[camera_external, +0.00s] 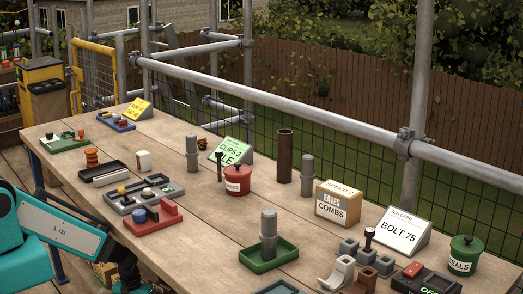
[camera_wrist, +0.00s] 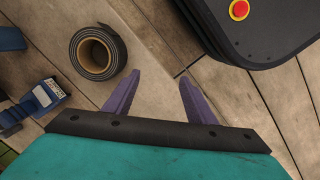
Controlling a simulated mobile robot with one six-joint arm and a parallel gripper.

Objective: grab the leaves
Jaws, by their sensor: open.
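I cannot make out any loose leaves on the workbench (camera_external: 190,235) or under my gripper. The only foliage I can tell for sure is on the trees (camera_external: 440,40) behind the fence. My gripper (camera_wrist: 159,76) shows in the wrist view with its two purple fingers apart and nothing between them. Bare boards lie beneath it. In the external view my teal arm is at the lower left, and the gripper is not visible there.
In the wrist view a dark roll (camera_wrist: 97,52) lies left of the fingers, a blue-handled tool (camera_wrist: 40,100) farther left, and a black case with a red button (camera_wrist: 239,10) at upper right. The bench carries trays, a red pot (camera_external: 237,181), posts and a box of combs (camera_external: 338,205).

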